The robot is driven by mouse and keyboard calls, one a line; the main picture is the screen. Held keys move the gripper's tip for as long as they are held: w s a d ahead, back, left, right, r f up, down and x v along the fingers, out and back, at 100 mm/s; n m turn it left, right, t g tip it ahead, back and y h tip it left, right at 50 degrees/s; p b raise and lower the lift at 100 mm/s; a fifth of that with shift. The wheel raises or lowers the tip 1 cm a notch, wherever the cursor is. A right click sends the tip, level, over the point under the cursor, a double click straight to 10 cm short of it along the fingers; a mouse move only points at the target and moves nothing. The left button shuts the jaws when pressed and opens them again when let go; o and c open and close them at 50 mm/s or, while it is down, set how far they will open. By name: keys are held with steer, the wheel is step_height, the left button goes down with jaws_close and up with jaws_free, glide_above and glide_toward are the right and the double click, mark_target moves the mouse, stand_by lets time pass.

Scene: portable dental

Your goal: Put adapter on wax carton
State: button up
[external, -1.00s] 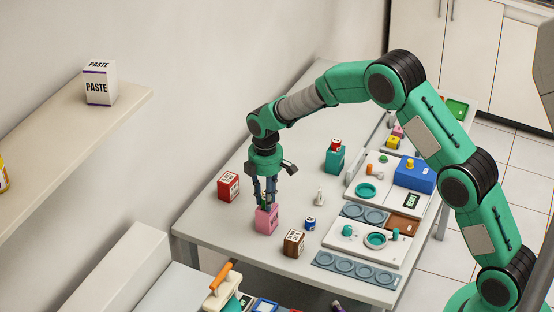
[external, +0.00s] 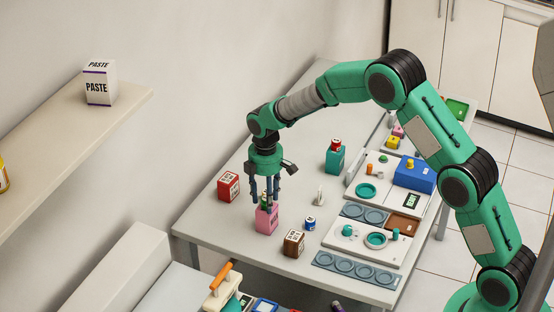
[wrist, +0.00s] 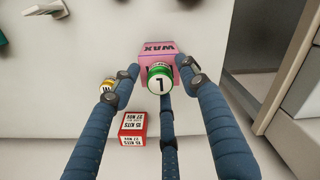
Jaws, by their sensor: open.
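The pink wax carton (external: 267,221) stands on the table below my gripper; its WAX label shows in the wrist view (wrist: 157,48). A small green cylinder, which I take to be the adapter (wrist: 160,83), sits at the top of the carton and has a pale end marked with a 1 or L. Its green side shows between the fingers in the external view (external: 264,202). My gripper (external: 265,197) is open, its three fingers spread around the cylinder. The wrist view shows gaps beside it, but contact with the carton top is partly hidden.
A red carton (external: 229,186) stands to the left, a brown carton (external: 293,242) and blue can (external: 310,224) to the right.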

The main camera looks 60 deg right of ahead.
step_height(320, 180, up, 12)
steer(key=p, duration=0.2)
stand_by(0.4)
stand_by(0.4)
steer(key=s+a+r+m+t, duration=0.1)
steer(key=s+a+r+m, duration=0.1)
steer(key=s+a+r, duration=0.7)
steer(key=s+a+r+m+t, duration=0.2)
steer(key=s+a+r, duration=0.4)
steer(key=s+r, duration=0.7)
steer(key=s+a+r+m+t, duration=0.1)
steer(key=s+a, duration=0.3)
steer(key=s, duration=0.9)
steer(key=s+a+r+m+t, duration=0.1)
steer(key=s+a, duration=0.4)
steer(key=s, duration=0.7)
steer(key=shift+s+r+m+t, duration=0.3)
steer(key=shift+s+r+m, duration=0.1)
steer(key=shift+r+m, duration=0.55)
